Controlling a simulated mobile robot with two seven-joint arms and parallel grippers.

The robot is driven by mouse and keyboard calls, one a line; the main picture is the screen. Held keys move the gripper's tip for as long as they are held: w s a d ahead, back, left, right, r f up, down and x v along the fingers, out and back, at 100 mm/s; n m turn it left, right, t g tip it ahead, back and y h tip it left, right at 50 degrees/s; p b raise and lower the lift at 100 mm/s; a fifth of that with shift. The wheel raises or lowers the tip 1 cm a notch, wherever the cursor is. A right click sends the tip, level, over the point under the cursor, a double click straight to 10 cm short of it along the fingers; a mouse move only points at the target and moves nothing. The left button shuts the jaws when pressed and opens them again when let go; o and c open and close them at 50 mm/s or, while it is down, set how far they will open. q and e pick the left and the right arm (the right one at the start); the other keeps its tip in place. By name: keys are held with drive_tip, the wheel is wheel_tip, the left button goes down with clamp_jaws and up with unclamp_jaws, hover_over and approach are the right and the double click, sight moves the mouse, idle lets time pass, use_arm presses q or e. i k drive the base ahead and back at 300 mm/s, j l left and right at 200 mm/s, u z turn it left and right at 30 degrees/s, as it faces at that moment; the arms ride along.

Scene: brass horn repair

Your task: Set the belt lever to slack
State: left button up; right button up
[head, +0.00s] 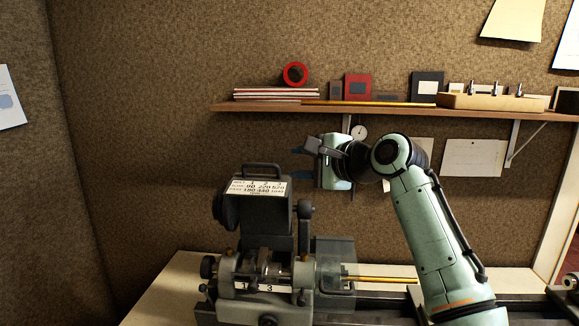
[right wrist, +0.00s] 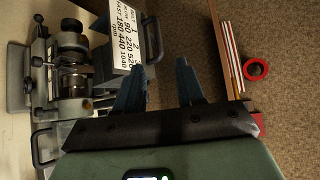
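The lathe's headstock (head: 262,285) stands on the bench, with a dark belt cover (head: 262,212) bearing a speed plate (head: 255,187). An upright dark lever with a ball knob (head: 305,207) rises just right of the cover; I take it as the belt lever. My right gripper (head: 300,164) is above the knob in the head view, pointing left, apart from it and empty. In the right wrist view its two fingers (right wrist: 158,75) are spread with nothing between them. The speed plate (right wrist: 128,35) shows beyond them; I cannot make out the lever there. My left gripper is out of view.
A shelf (head: 225,107) behind carries books, a red tape roll (head: 295,74) and a wooden block (head: 490,102). A dial gauge (head: 359,131) hangs below it, near my right wrist. A clear guard (head: 336,273) and a brass rod (head: 388,280) are right of the headstock.

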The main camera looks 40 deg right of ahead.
sight(203, 287)
drive_tip(key=k+j, duration=0.1)
drive_tip(key=k, duration=1.4)
